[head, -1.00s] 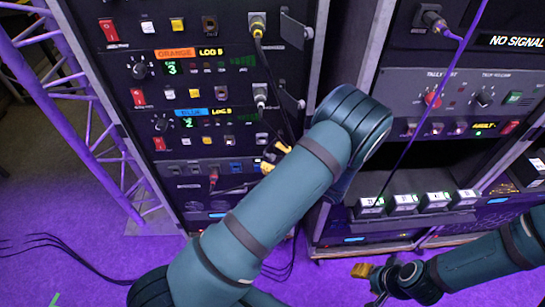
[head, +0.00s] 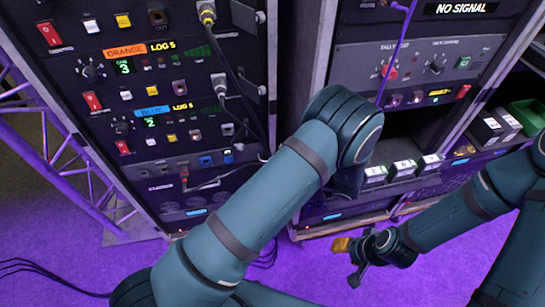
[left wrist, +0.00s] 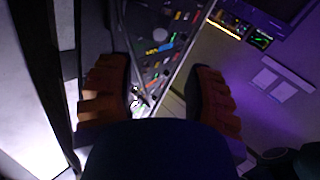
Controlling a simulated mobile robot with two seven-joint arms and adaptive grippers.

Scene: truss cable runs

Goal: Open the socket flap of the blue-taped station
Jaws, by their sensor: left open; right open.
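The blue-taped station (head: 151,111) is in the left rack, below the orange-taped one. It has a knob (head: 122,128), a green "2" display (head: 150,122), small buttons and a socket area (head: 227,129) at its right end. I cannot tell its flap's position at this size. My left gripper is hidden behind my left arm in the head view. In the left wrist view, my left gripper (left wrist: 160,72) is open and empty, with a panel of coloured controls (left wrist: 160,45) beyond its fingers. My right gripper (head: 348,262) is open and empty over the floor at lower right.
The orange-taped station (head: 125,50) has a plugged-in cable connector (head: 219,82). Loose cables hang down the rack's right side. A second rack (head: 400,60) with a purple cable stands at right. A purple truss (head: 45,130) is at left.

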